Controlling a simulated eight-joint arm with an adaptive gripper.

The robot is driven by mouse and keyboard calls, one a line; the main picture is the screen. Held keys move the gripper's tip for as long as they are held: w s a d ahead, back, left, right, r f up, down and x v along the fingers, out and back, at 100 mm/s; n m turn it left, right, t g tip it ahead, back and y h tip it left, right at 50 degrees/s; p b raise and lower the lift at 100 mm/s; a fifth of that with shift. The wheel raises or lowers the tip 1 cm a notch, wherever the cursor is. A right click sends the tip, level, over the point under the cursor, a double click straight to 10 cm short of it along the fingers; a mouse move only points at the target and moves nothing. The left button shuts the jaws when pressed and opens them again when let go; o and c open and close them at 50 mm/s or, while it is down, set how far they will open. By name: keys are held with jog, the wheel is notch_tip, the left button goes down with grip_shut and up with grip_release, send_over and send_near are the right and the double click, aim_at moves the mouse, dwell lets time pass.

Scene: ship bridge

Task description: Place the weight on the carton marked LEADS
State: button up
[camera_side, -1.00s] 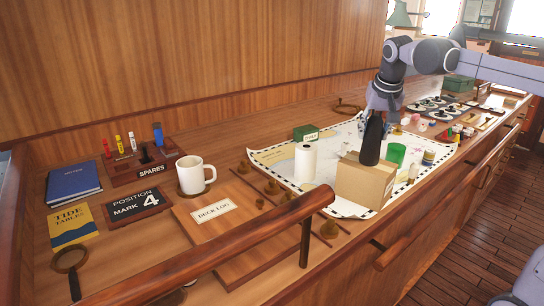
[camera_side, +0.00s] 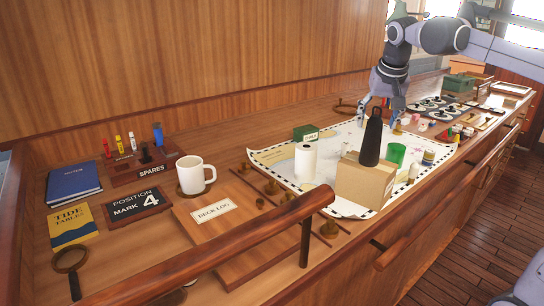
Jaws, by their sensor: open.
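A tall dark weight (camera_side: 371,140), bottle-shaped with a small loop at its top, stands upright on the top of a brown cardboard carton (camera_side: 362,184). The carton sits on the near edge of the chart; the print on its right face is too small to read. My gripper (camera_side: 382,122) is open and empty, with its fingers apart behind and above the weight. It appears clear of the weight, whose top hides part of the view between the fingers.
A white roll (camera_side: 305,162), a green cup (camera_side: 395,154) and a small green box (camera_side: 305,133) stand near the carton. A white mug (camera_side: 196,175) and a deck log (camera_side: 215,212) lie to the left. A wooden rail (camera_side: 220,250) runs along the front.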

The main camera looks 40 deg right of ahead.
jog(key=v, duration=0.8)
jog(key=s+a+f+n+t+y, duration=0.1)
jog(key=s+a+f+n, duration=0.2)
jog(key=a+f, duration=0.2)
jog(key=s+a+f+n+t+y, duration=0.1)
jog(key=s+a+f+n, duration=0.2)
jog(key=f, duration=0.8)
jog(key=s+a+f+n+t+y, duration=0.1)
jog(key=s+a+f+n+t, duration=0.1)
jog(key=a+f, duration=0.5)
jog(key=shift+s+a+f+n, duration=0.4)
jog(key=shift+s+f+n, duration=0.1)
jog(key=shift+f, duration=0.4)
